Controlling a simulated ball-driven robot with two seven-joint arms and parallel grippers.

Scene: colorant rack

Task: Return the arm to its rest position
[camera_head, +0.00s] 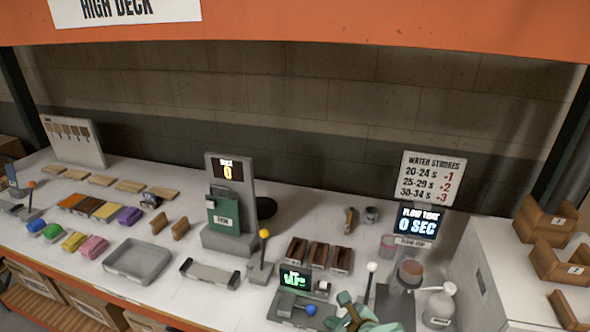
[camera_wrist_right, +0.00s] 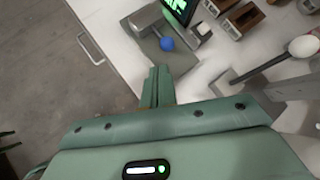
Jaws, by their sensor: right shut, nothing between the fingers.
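My right gripper (camera_head: 346,301) shows at the bottom edge of the head view, green, with part of its arm cut off by the frame. In the right wrist view its two green fingers (camera_wrist_right: 157,86) are together with nothing between them. They point toward a blue ball knob (camera_wrist_right: 167,44) on a grey device, apart from it in the picture. The blue knob (camera_head: 310,310) also shows left of the gripper in the head view. My left gripper is in neither view.
A white-knobbed lever (camera_head: 372,267), a flow cup stand (camera_head: 409,270) and a white pump bottle (camera_head: 440,304) stand close right of the gripper. A yellow-knobbed lever (camera_head: 263,234) and a grey tray (camera_head: 137,283) are to the left. Grey floor (camera_wrist_right: 45,65) lies beyond the table edge.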

